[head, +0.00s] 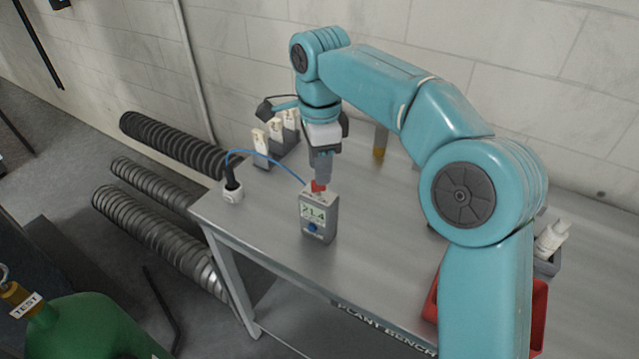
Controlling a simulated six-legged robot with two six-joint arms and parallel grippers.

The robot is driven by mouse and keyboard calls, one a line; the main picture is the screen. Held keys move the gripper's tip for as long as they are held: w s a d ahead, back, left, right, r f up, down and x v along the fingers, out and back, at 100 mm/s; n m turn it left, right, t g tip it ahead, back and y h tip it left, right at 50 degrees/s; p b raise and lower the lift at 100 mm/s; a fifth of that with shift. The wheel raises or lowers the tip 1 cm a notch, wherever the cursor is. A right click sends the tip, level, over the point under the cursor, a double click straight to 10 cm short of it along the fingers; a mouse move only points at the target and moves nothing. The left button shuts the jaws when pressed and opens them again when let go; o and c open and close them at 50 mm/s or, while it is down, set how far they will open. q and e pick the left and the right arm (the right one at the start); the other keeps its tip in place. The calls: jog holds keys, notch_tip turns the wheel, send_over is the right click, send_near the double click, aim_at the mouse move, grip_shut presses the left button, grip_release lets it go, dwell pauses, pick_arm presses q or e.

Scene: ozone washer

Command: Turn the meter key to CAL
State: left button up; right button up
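Any CAL marking is too small to read. My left gripper is not in view.
The steel bench (265,208) is clear in front and left of the meter. A probe in a white holder (233,192) joins the meter by a blue cable. A red bin (538,315) is at right; a green cylinder (85,330) stands lower left.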

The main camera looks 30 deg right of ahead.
aim_at(319, 188)
jog(key=f, duration=0.3)
jog(key=shift+w+f, duration=0.2)
jog(key=shift+w, duration=0.15)
jog(key=shift+f, duration=0.3)
jog(key=shift+s+f, duration=0.1)
jog(key=shift+s, duration=0.15)
jog(key=shift+w+f, duration=0.15)
jog(key=shift+w, duration=0.05)
jog(key=c, duration=0.4)
grip_shut()
jog(key=shift+s, duration=0.1)
